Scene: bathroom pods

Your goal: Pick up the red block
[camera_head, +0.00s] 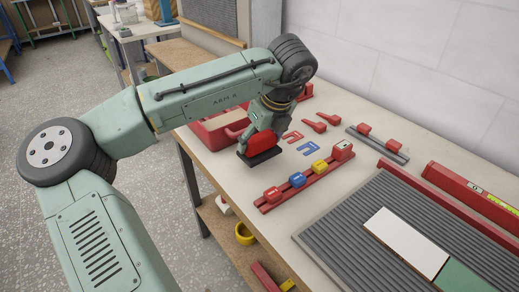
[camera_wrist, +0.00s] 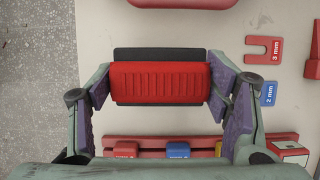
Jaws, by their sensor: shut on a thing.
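The red block (camera_wrist: 160,82) has a ribbed face and sits between the two fingers of my gripper (camera_wrist: 158,88) in the wrist view. The fingers press on its left and right ends. A flat black plate (camera_wrist: 160,53) shows beneath it and sticks out past its long sides; I cannot tell if it is fixed to the block. In the head view the red block (camera_head: 261,142) is partly hidden by my gripper (camera_head: 263,134), near the table's left edge. Whether it touches the table is unclear.
A red rail (camera_head: 304,187) with red, blue and yellow pieces lies in front on the workbench. Red and blue flat U-shaped shims (camera_head: 308,147) lie to the right. A red box (camera_head: 212,130) stands behind. A grey ribbed mat (camera_head: 350,235) fills the right side.

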